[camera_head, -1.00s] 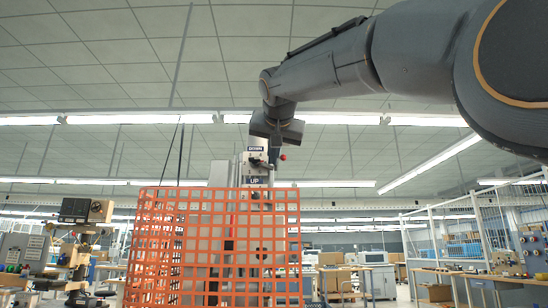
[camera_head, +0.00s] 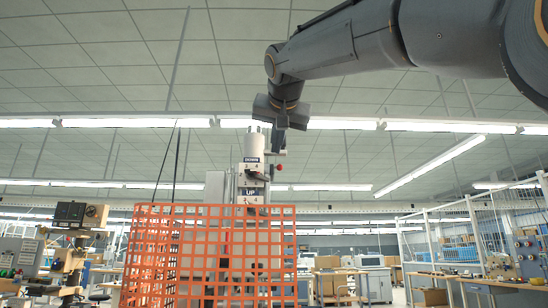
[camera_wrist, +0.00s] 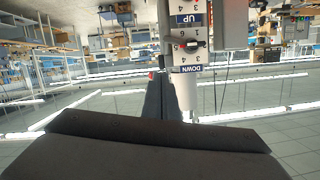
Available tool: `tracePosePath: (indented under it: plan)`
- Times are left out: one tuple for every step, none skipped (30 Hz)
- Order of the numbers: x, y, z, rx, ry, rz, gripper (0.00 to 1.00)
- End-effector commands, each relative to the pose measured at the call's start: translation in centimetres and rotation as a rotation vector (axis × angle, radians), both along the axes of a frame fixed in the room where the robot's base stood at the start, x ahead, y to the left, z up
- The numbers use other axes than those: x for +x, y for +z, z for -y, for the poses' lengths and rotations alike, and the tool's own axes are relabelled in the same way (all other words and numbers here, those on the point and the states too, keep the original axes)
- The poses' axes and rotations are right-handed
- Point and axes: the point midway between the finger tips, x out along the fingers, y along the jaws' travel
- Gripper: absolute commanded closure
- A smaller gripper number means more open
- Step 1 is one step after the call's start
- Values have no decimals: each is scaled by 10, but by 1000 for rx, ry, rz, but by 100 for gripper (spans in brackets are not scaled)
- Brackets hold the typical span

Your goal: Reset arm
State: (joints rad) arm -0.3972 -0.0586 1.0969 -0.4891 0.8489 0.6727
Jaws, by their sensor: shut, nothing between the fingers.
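My gripper (camera_head: 277,148) hangs below the raised arm in the head view, its fingers shut and empty. It is in front of or beside the top of the stamping machine (camera_head: 222,190); I cannot tell whether it touches. The machine's head carries a white panel with a DOWN label (camera_head: 251,160) and an UP label (camera_head: 252,191). A red knob (camera_head: 279,167) shows just under the fingertips. In the wrist view, the dark gripper finger (camera_wrist: 154,98) points toward the upside-down panel (camera_wrist: 187,45), and the red knob (camera_wrist: 151,74) is near its tip.
An orange mesh guard (camera_head: 150,250) encloses the machine's lower part. A brown-and-black device (camera_head: 80,214) stands at the left. A wire-fenced workbench (camera_head: 475,280) is at the right. The air above the machine, under the ceiling lights, looks clear.

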Motion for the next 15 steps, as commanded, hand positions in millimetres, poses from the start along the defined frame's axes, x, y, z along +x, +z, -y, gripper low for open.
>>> tracePosePath:
  plan:
    - [-10, 1, 0, 0, 2, 1, 100]
    - [-15, 3, 0, -1, 2, 2, 100]
    - [-22, 5, 1, -1, 2, 2, 100]
    - [-26, 5, 1, -1, 2, 1, 100]
    - [-29, 6, 1, -1, 1, 0, 100]
    - [-34, 8, 1, 0, 1, 1, 100]
    - [-37, 8, 1, 0, 1, 1, 100]
    - [-39, 9, 2, 0, 1, 1, 100]
    - [-41, 9, 2, 0, 0, 0, 100]
    - [-43, 9, 2, -1, 0, -1, 100]
    - [-44, 10, 2, -1, 0, -1, 100]
    - [-45, 10, 2, -1, 0, -1, 100]
    - [-45, 10, 2, -1, 0, -1, 100]
    - [-45, 10, 2, -1, 0, -1, 100]
    - [-46, 10, 2, -1, 0, -1, 100]
